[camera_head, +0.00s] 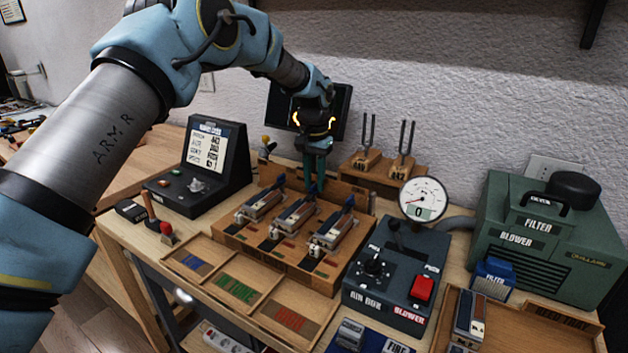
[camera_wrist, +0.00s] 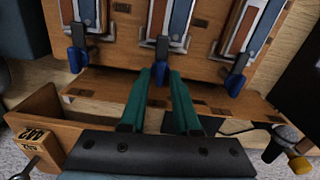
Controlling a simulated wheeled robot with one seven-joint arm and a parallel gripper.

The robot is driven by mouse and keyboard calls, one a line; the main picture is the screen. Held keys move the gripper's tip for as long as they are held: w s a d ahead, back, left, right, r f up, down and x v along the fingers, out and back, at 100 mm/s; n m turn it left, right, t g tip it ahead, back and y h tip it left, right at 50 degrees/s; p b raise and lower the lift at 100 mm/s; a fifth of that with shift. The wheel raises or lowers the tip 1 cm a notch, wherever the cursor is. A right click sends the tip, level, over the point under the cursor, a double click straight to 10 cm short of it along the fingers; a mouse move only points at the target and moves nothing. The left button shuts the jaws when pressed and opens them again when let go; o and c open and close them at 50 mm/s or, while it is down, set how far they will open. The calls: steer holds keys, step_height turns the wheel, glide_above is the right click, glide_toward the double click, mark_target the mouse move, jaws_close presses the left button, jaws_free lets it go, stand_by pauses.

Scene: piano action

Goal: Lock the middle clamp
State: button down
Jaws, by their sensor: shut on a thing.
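Three clamps sit side by side on a wooden fixture (camera_head: 275,253), each with a metal body and a blue lever. The middle clamp (camera_head: 295,217) stands between the left clamp (camera_head: 261,206) and the right clamp (camera_head: 333,231). My gripper (camera_head: 314,187) comes down from above at the middle clamp's back end. In the wrist view, the green fingers (camera_wrist: 161,74) are shut on the middle clamp's blue lever (camera_wrist: 161,68), with its tip between them. The side clamps' blue levers (camera_wrist: 77,60) (camera_wrist: 235,84) are apart from the fingers. The fingers partly hide the middle lever in the head view.
Tuning forks on a wooden stand (camera_head: 411,170) are behind the fixture to the right. An air box (camera_head: 388,287) with a gauge (camera_head: 423,199) and a green blower (camera_head: 545,235) stand right. A screen console (camera_head: 205,162) stands left. Compartment trays (camera_head: 235,284) lie in front.

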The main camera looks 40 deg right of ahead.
steer(key=shift+m, duration=0.5)
steer(key=c, duration=0.7)
jaws_free()
steer(key=shift+o, duration=0.2)
steer(key=shift+r, duration=0.15)
step_height(320, 180, up, 10)
steer(key=b, duration=0.2)
steer(key=shift+r+b, duration=0.25)
steer(key=shift+b, duration=0.05)
